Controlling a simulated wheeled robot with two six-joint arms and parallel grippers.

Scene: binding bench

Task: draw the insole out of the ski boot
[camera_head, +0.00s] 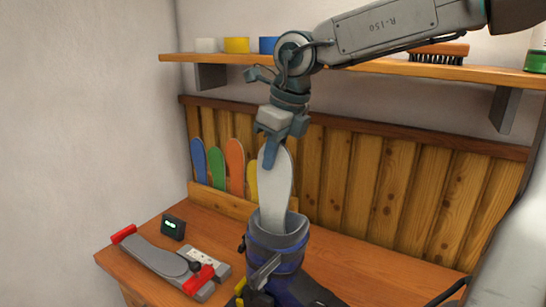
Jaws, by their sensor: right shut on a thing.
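A dark blue and grey ski boot (277,251) stands upright on the wooden bench at the front middle. A pale grey-white insole (276,190) stands up out of the boot's cuff; its lower part is hidden inside the boot. My right gripper (270,155), on the arm that comes in from the upper right, is shut on the insole's top end, above the boot. My left gripper is not in view.
A grey device with red ends (160,258), a power strip (208,262) and a small black box (173,227) lie left of the boot. Coloured insoles (235,165) stand in a rack behind. A shelf (350,66) with tins and a brush (438,53) spans the wall.

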